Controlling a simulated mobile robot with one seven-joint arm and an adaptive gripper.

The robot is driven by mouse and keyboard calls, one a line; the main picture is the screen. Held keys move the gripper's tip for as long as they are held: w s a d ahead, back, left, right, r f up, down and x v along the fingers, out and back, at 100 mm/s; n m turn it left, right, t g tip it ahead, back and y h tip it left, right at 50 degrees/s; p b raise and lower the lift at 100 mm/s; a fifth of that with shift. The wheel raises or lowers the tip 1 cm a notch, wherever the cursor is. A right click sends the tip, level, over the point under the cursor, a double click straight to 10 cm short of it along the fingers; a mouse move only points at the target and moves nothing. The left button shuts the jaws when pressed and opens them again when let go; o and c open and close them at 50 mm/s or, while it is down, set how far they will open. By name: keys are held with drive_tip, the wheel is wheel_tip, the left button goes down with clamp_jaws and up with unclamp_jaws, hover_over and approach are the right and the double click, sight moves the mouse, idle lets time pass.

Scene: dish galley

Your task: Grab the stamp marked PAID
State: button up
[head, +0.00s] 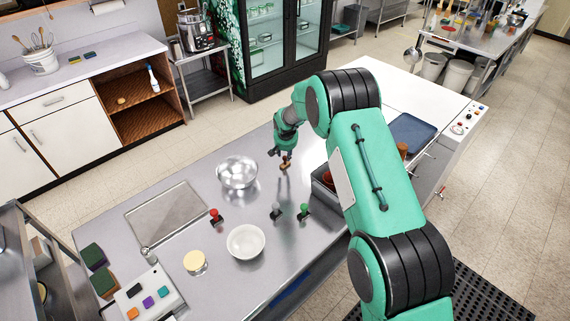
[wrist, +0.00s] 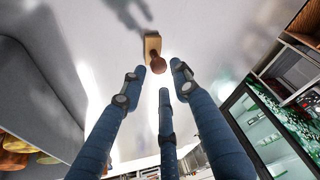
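A stamp with a brown knob handle and a pale wooden block (head: 285,166) stands on the steel counter (head: 320,245). It also shows in the wrist view (wrist: 153,45), just beyond my fingertips. My gripper (head: 281,152) is above this stamp, and its blue fingers (wrist: 158,79) are spread apart with nothing between them. Three other stamps stand nearer the front: a red-handled one (head: 215,214), a grey one (head: 275,211) and a green-handled one (head: 304,209). No marking can be read on any stamp, so I cannot tell which says PAID.
A steel bowl (head: 237,173) stands left of my gripper, and a white bowl (head: 246,242) stands nearer the front. A grey bin (head: 322,184) stands close on the right, partly hidden by my arm.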

sight(285, 157)
drive_tip(key=shift+f, duration=0.1)
drive_tip(key=shift+x, duration=2.45)
drive_tip(key=shift+s, duration=0.1)
clamp_jaws()
